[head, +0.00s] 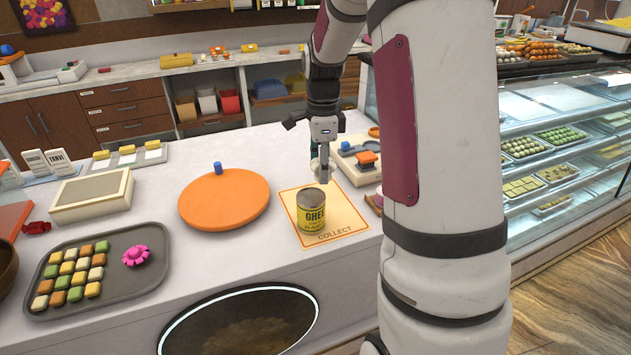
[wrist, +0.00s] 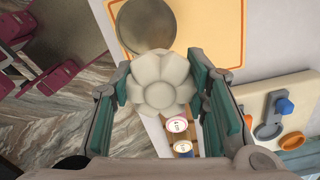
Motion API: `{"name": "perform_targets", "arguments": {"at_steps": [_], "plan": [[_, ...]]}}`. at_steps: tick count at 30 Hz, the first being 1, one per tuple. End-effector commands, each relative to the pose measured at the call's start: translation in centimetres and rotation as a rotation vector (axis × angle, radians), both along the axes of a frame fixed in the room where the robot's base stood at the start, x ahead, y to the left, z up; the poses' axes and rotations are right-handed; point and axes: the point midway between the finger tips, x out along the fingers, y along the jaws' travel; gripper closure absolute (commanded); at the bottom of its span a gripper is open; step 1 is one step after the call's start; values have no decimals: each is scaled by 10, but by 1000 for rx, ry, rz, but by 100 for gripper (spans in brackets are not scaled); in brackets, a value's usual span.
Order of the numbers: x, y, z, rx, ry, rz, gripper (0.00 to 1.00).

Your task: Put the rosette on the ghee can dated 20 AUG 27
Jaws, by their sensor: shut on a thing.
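A cream flower-shaped rosette (wrist: 162,82) sits between the green finger pads of my gripper (wrist: 166,92) in the wrist view. My gripper (head: 323,170) is shut on it. A yellow ghee can (head: 311,218) with a grey top stands upright on the orange-edged collect mat (head: 345,216). Its round top also shows in the wrist view (wrist: 146,26), just beyond the rosette. In the head view my gripper is just behind and right of the can, apart from it as far as I can tell. The date on the can is not readable. The held rosette is barely visible in the head view.
A pink rosette (head: 136,255) lies on the grey tray (head: 125,234) beside several sweets. An orange round lid (head: 224,205) lies left of the mat. A cream board with knobs (head: 352,152) stands behind the mat. A dark oval opening (head: 240,325) is in the counter front.

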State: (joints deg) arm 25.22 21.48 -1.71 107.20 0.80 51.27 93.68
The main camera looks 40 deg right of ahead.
Motion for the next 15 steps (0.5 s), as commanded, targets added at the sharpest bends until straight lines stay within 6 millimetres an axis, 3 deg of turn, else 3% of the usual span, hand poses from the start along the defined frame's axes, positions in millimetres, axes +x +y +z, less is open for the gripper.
{"name": "perform_targets", "arguments": {"at_steps": [3,6,15], "plan": [[-2,20,-1,-1,1,3,73],[-2,28,-2,0,1,0,73],[-2,30,-32,1,3,-1,73]]}}
